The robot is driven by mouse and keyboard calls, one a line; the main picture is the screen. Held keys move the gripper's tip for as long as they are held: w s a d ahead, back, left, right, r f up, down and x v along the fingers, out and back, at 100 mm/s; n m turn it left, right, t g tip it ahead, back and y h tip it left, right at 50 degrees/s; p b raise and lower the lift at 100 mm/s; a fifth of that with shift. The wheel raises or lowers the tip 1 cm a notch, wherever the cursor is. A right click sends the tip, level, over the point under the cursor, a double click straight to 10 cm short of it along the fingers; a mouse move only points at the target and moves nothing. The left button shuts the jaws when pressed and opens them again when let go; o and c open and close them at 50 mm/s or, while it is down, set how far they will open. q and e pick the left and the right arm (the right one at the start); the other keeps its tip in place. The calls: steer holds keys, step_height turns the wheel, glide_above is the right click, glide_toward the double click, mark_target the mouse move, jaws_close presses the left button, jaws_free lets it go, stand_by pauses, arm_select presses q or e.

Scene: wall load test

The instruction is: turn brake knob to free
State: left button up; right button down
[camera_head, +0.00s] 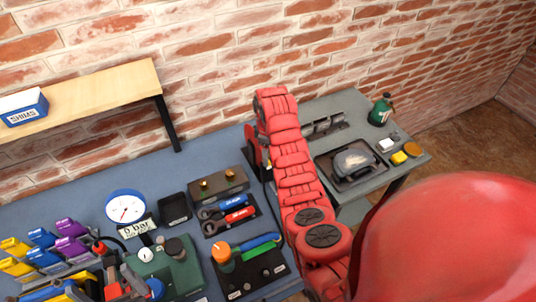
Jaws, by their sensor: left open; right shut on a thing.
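A black panel (262,275) with small white labels lies at the front of the blue-grey bench. The labels are too small to read. An orange-topped knob (221,249) stands at its left back corner, and I take it for the brake knob. A blue and green handle (257,246) lies against it, pointing right. I cannot tell which label the knob points to. I make out no jaws of either gripper. A red segmented arm-like body (292,160) rises just right of the panel, and a large red rounded shape fills the lower right; they hide what lies behind them.
A gauge (126,206) and a green unit (170,268) stand left of the panel. A tool tray (230,214) and black bin (175,209) lie behind. A grey side table (340,108) holds a dark device and a green bottle (381,110). A wooden shelf (110,85) overhangs upper left.

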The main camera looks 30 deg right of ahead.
stand_by(0.5)
steer(key=shift+c, duration=1.4)
jaws_free()
step_height(320, 180, up, 7)
steer(key=p, duration=0.4)
steer(key=shift+a+f+p, duration=0.1)
steer(key=shift+p, duration=0.2)
step_height(320, 180, up, 11)
steer(key=shift+f+p, duration=0.2)
steer(key=shift+p, duration=0.1)
